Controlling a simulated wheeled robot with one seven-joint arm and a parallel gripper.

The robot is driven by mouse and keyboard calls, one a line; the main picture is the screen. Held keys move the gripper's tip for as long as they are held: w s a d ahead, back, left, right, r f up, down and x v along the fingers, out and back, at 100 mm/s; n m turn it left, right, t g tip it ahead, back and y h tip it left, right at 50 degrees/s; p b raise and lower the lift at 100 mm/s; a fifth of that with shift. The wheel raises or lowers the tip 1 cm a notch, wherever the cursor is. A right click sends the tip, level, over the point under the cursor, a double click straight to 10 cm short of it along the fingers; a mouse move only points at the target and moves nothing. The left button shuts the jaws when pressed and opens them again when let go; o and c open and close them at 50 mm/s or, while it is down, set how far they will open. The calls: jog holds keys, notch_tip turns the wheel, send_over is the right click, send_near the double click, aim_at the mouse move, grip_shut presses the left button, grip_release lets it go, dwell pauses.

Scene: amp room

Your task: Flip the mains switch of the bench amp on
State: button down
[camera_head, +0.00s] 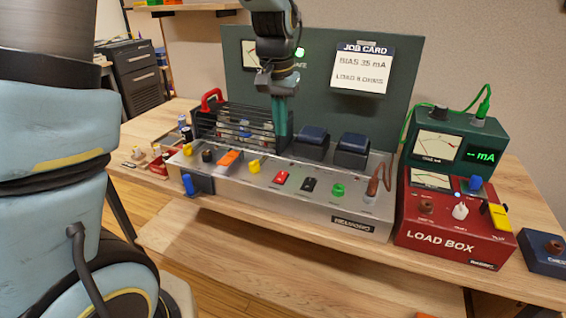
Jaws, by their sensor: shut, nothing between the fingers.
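The bench amp (300,209) is a long silver chassis on the wooden bench. Its sloped front carries an orange switch (229,158), a red switch (281,177), a black switch (308,185), yellow knobs and a green knob. The lettering beside these is too small to read, so I cannot tell which is the mains switch or its position. My gripper (281,132) points down, shut and empty, behind the control row. It is close to the right end of the black cage (236,129) and left of the dark blue-topped blocks. Whether its tips touch anything is unclear.
A red load box (450,228) and a green meter (437,145) stand right of the amp. A dark green panel (320,60) with a job card (362,68) rises behind. A red handle (211,101) tops the cage's left. A blue box (547,252) sits far right.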

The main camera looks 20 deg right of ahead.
aim_at(283, 173)
jog(key=f, duration=0.3)
jog(key=f+p, duration=0.1)
jog(key=f, duration=0.3)
jog(key=w+d+f, duration=0.1)
jog(key=f, duration=0.3)
jog(key=shift+f+p, duration=0.25)
jog(key=shift+p, duration=0.15)
jog(key=shift+w+f, duration=0.1)
jog(key=shift+f, duration=0.25)
jog(key=shift+a, duration=0.1)
jog(key=shift+s+a+r, duration=0.25)
jog(key=shift+s+a, duration=0.15)
jog(key=shift+s, duration=0.2)
